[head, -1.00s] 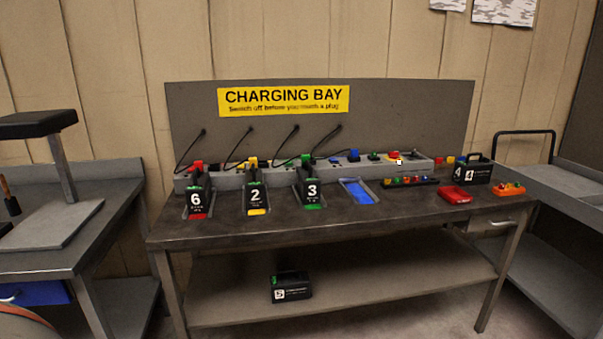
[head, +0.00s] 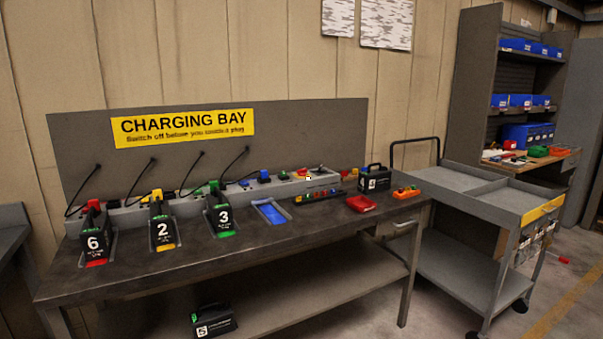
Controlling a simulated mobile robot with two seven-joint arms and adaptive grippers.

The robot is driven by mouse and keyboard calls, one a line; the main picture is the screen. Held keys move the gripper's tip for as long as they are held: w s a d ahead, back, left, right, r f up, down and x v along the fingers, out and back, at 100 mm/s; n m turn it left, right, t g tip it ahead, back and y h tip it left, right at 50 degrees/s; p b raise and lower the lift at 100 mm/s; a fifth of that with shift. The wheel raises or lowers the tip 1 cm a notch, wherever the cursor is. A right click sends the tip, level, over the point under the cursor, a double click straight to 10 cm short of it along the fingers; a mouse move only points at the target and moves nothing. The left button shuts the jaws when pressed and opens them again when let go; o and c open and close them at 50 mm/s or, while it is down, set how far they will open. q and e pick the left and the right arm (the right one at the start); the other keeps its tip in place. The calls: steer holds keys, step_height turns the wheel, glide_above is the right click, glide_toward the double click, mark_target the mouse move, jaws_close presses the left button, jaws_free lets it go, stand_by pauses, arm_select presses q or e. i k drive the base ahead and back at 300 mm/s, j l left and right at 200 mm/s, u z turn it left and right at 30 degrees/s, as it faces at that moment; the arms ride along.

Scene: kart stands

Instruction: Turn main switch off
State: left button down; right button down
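The charging rail (head: 150,208) runs along the back of the charging bench (head: 150,268), under the yellow "CHARGING BAY" sign (head: 183,128). Near its right end sits a small red and yellow part (head: 301,174), which looks like the main switch. It is too small to tell its position. A blue part (head: 264,176) and a green part (head: 284,176) sit left of it on the rail. Neither of my grippers is in view.
Batteries 6 (head: 95,240), 2 (head: 162,226) and 3 (head: 219,212) stand in bays beside an empty blue bay (head: 271,212). A red case (head: 361,203) and black battery (head: 375,179) stand at the right. A grey cart (head: 470,232) adjoins the bench's right side.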

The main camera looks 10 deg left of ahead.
mark_target(303, 172)
steer(key=u, duration=0.65)
steer(key=i+l+u, duration=0.1)
steer(key=l+u, duration=0.15)
steer(key=i+l+u, duration=0.1)
steer(key=l+u, duration=0.45)
steer(key=i+l+u, duration=0.1)
steer(key=l+u, duration=0.2)
steer(key=l, duration=0.8)
